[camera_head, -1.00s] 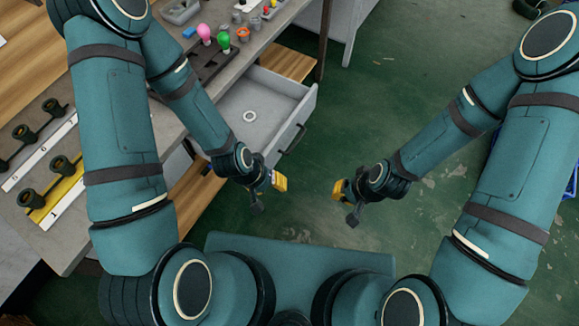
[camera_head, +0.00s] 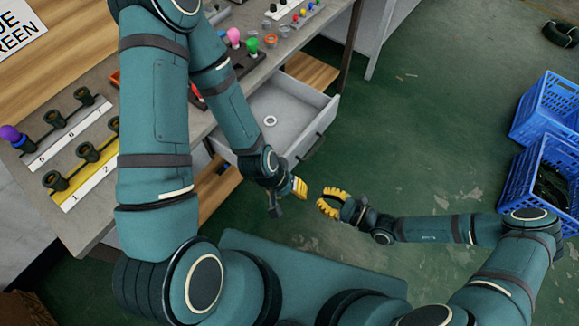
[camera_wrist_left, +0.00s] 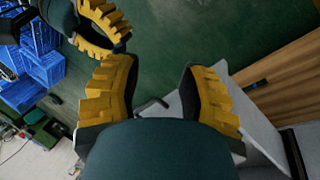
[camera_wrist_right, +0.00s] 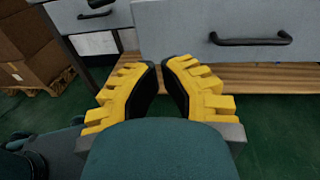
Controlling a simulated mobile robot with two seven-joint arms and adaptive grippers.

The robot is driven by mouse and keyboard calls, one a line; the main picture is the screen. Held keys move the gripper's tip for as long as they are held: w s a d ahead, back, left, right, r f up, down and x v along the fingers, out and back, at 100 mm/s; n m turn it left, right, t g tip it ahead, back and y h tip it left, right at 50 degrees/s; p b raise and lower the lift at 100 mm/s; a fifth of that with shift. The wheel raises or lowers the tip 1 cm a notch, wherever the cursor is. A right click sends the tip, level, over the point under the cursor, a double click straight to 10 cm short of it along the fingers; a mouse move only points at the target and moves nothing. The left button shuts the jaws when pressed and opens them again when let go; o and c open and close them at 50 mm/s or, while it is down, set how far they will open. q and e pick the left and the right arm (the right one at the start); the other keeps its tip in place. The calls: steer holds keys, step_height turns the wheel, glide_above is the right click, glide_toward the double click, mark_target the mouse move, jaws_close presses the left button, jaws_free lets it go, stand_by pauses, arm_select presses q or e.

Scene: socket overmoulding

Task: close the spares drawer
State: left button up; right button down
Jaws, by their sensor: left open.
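The spares drawer (camera_head: 318,122) is a light grey drawer pulled out from the workbench, with a white ring (camera_head: 270,121) lying inside. Its dark handle (camera_head: 312,147) is on the front panel. In the right wrist view a grey drawer front (camera_wrist_right: 265,55) with a dark bar handle (camera_wrist_right: 250,40) faces the fingers. My left gripper (camera_head: 298,187) is open and empty, just in front of the drawer. My right gripper (camera_head: 326,203) is empty, close to the left one and apart from the drawer; its yellow fingertips (camera_wrist_right: 160,65) are near each other with a slight gap.
The workbench (camera_head: 75,225) at left carries sockets on white and yellow strips and coloured bulbs. Blue crates (camera_head: 545,105) stand on the floor at right. The green floor (camera_head: 420,130) in front of the drawer is clear. A wooden shelf (camera_head: 312,70) lies beyond the drawer.

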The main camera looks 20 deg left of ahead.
steer(key=w+m+t, duration=0.2)
arm_select(q)
steer(key=shift+f+b, duration=0.85)
steer(key=shift+b, duration=0.05)
arm_select(e)
glide_above(290, 168)
steer(key=s, duration=0.3)
steer(key=shift+d, duration=0.35)
arm_select(q)
steer(key=shift+a, duration=0.1)
